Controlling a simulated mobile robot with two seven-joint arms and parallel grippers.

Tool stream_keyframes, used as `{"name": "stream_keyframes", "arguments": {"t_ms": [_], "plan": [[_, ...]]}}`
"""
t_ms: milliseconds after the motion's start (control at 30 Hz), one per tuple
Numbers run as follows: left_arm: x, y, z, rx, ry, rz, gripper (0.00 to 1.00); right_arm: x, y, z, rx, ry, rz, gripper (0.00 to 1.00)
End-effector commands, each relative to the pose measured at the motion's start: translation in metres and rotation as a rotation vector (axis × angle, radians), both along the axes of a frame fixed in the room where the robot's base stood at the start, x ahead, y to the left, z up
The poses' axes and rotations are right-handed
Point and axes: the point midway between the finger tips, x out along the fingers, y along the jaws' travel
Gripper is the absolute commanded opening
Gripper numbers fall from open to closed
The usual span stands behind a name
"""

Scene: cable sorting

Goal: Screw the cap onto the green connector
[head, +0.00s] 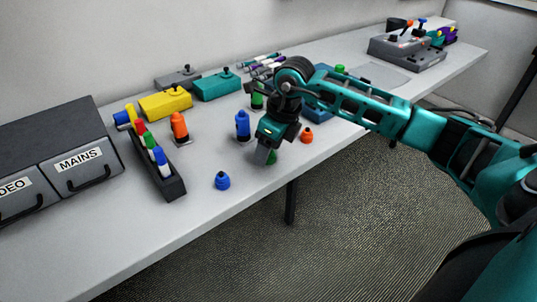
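The green connector (257,101) stands upright on the table, partly hidden behind the wrist of my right arm. A small green cap (272,158) sits low at the table's front part, mostly hidden by my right gripper (265,155). The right gripper points down over this cap, with a grey finger just in front of it. I cannot tell whether the fingers touch the cap or are closed around it. My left gripper is not in view.
A blue cap (222,181) and an orange cap (307,136) lie either side. Blue (242,126) and orange (180,127) connectors stand behind. A black tray (172,188) holds several coloured pieces, beside grey drawers (80,168). The front table (130,248) is clear.

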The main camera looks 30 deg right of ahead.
Motion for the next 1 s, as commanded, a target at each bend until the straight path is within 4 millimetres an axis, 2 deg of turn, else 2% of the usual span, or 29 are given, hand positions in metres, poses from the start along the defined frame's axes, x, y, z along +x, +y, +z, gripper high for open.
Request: {"name": "stream_keyframes", "arguments": {"t_ms": [67, 367, 1000], "plan": [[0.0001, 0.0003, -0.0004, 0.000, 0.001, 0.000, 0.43, 0.0014, 0.0010, -0.0057, 0.001, 0.000, 0.000, 0.62], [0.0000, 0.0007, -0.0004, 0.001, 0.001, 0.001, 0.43, 0.0015, 0.0008, -0.0053, 0.000, -0.001, 0.000, 0.62], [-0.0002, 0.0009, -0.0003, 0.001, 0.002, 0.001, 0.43, 0.0015, 0.0006, -0.0051, 0.000, -0.001, 0.000, 0.05]]}}
